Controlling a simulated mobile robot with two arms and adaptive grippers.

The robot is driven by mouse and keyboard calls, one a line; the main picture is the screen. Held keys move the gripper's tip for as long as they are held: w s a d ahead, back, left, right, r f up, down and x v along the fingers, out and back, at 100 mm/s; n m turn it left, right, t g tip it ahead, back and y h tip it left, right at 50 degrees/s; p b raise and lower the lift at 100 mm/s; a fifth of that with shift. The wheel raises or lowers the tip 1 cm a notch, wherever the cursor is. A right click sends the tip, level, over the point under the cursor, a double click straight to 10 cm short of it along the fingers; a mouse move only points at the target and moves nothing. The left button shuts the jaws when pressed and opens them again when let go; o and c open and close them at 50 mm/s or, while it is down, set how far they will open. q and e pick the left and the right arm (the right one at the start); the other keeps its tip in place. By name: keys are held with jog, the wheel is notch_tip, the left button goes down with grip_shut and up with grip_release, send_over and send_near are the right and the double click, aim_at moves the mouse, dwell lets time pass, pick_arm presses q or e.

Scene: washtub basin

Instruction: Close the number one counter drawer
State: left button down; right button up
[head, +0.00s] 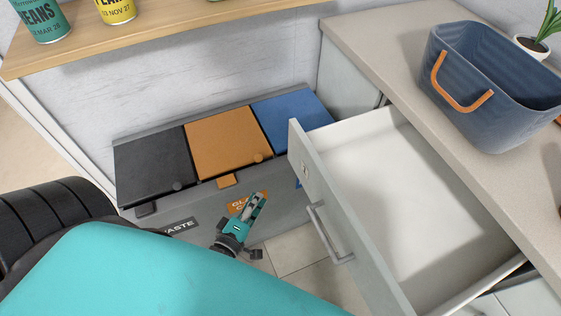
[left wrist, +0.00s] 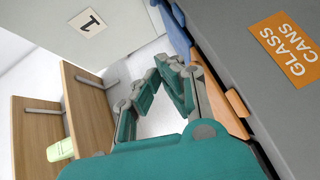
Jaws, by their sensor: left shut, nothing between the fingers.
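The number one counter drawer (head: 415,190) is pulled far out from the counter and is empty inside. Its front carries a small label and a bar handle (head: 330,235). In the left wrist view the drawer front (left wrist: 125,40) shows a tag with the number 1 (left wrist: 91,23). My left gripper (head: 259,198) is shut and empty, to the left of the drawer front and apart from it, in front of the bins. It also shows in the left wrist view (left wrist: 170,65). My right gripper is not in view.
A waste bin unit with black (head: 152,168), orange (head: 222,140) and blue (head: 290,117) lids stands beyond my gripper. A blue basket (head: 490,85) and a potted plant (head: 535,40) sit on the counter (head: 375,35). A wooden shelf (head: 150,35) with cans is at upper left.

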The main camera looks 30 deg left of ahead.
pick_arm(q)
notch_tip(320, 180, up, 6)
jog(key=a+n+t+y, duration=0.1)
jog(key=n, duration=0.2)
jog(key=w+p, duration=0.1)
jog(key=w, duration=1.2)
jog(key=shift+w+d+f, duration=0.2)
jog(key=shift+d+f, duration=0.05)
jog(key=shift+d, duration=0.1)
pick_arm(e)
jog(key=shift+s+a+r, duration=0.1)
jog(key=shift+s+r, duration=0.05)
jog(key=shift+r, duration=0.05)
